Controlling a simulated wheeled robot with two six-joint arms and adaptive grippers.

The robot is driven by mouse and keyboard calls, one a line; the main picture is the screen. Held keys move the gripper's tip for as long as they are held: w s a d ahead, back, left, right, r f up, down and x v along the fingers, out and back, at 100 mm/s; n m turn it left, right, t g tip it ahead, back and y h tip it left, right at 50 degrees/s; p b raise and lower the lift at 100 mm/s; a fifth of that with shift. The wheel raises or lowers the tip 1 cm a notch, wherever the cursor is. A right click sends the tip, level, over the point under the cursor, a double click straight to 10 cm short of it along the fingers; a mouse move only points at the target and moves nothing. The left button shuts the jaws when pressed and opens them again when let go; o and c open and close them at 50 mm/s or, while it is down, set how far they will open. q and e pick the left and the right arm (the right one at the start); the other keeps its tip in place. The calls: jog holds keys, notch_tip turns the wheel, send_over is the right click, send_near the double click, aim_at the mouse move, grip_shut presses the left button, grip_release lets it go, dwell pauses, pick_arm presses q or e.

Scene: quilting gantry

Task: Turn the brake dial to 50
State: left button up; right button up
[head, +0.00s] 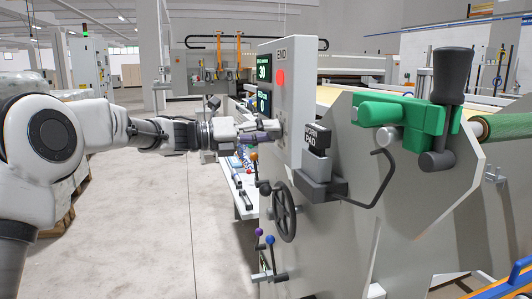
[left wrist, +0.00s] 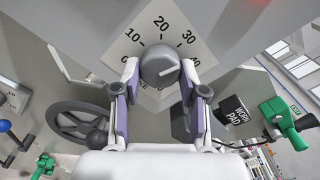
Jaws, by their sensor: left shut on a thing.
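The brake dial (left wrist: 160,64) is a round grey knob on a white diamond-shaped scale plate (left wrist: 146,45) in the left wrist view. Numbers 0, 10, 20, 30 and 40 show; any 50 is hidden behind my finger or cannot be made out. A pale line on the knob points right, roughly toward the 40 side. My left gripper (left wrist: 160,88) is shut on the dial, one finger on each side. In the head view my left gripper (head: 272,129) reaches the side of the grey control panel (head: 293,100) and hides the dial. My right gripper is not in view.
The panel has a display reading 30 (head: 264,67), a lower display (head: 264,103) reading 0 and a red button (head: 280,77). A handwheel (head: 284,212), coloured-knob levers (head: 270,240), a worn-pad box (head: 317,138) and a green clamp (head: 400,115) are nearby.

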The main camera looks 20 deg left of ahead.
pick_arm(q)
jog(key=m+b, duration=0.2)
jog(key=b, duration=0.1)
jog(key=m+b, duration=0.6)
jog(key=b, duration=0.1)
jog(key=shift+w+f, duration=0.1)
jog(key=shift+f, duration=0.25)
jog(key=shift+r+m+b, duration=0.25)
jog(key=shift+m+b, duration=1.1)
jog(key=shift+m, duration=0.45)
jog(key=o, duration=1.1)
jog(key=shift+o, duration=0.2)
